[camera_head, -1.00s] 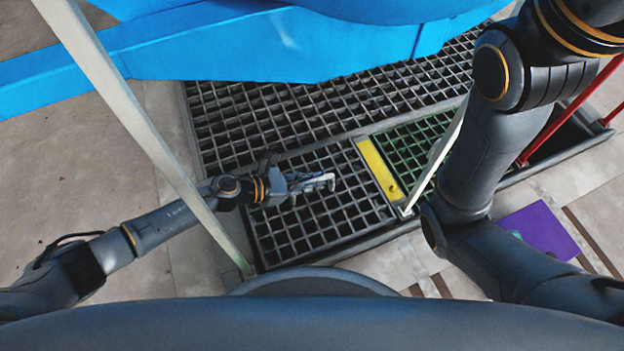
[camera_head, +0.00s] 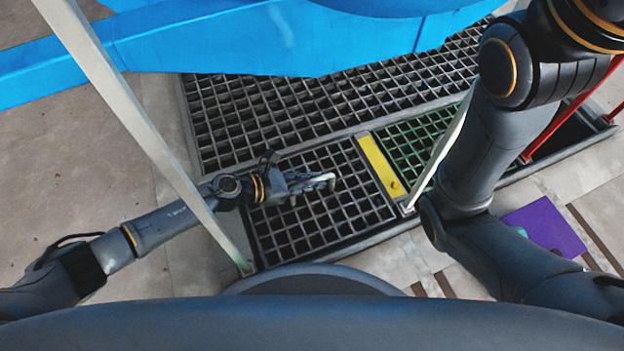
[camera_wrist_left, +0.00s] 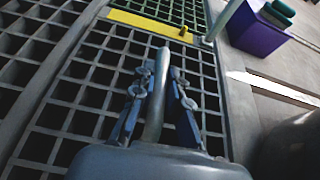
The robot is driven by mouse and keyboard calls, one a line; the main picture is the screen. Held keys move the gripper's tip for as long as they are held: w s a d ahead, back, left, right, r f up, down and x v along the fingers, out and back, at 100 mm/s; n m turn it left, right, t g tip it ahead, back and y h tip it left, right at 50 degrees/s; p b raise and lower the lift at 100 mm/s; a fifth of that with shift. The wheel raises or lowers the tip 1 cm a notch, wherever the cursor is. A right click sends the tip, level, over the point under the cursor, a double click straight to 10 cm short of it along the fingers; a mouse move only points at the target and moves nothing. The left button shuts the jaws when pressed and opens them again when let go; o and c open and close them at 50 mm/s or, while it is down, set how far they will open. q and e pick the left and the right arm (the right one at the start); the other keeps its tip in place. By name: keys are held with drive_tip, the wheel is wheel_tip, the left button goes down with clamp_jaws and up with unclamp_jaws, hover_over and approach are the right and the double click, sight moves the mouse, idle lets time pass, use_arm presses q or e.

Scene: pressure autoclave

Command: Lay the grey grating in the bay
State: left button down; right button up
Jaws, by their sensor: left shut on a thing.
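The grey grating (camera_head: 345,213) lies flat, or nearly so, in the bay in front of the long grey beam, left of a yellow strip (camera_head: 381,168). Its open mesh also shows in the left wrist view (camera_wrist_left: 92,88). My left gripper (camera_head: 312,184) is over the grating's middle. In the left wrist view its two fingers (camera_wrist_left: 160,88) are closed on a pale grey bar that stands out from the grating. I cannot tell whether the grating rests fully on its ledges. My right gripper is out of view; only my right arm shows.
A larger dark grating (camera_head: 250,118) lies behind, below the blue body (camera_head: 250,48). A green grating (camera_head: 415,142) is right of the yellow strip. A dark opening with red rails (camera_head: 545,125) is farther right. Pale posts (camera_head: 150,135) stand close by.

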use_arm(q)
drive_tip(key=shift+d+f+b, duration=0.1)
drive_tip(key=shift+f+b, duration=0.3)
drive_tip(key=shift+b, duration=0.1)
drive_tip(key=c, duration=1.3)
unclamp_jaws()
drive_tip(key=shift+r, duration=0.1)
drive_tip(key=shift+o, duration=0.2)
drive_tip(key=shift+s+f, duration=0.1)
drive_tip(key=shift+f, duration=0.25)
drive_tip(key=v, duration=1.2)
drive_tip(key=shift+r, duration=0.3)
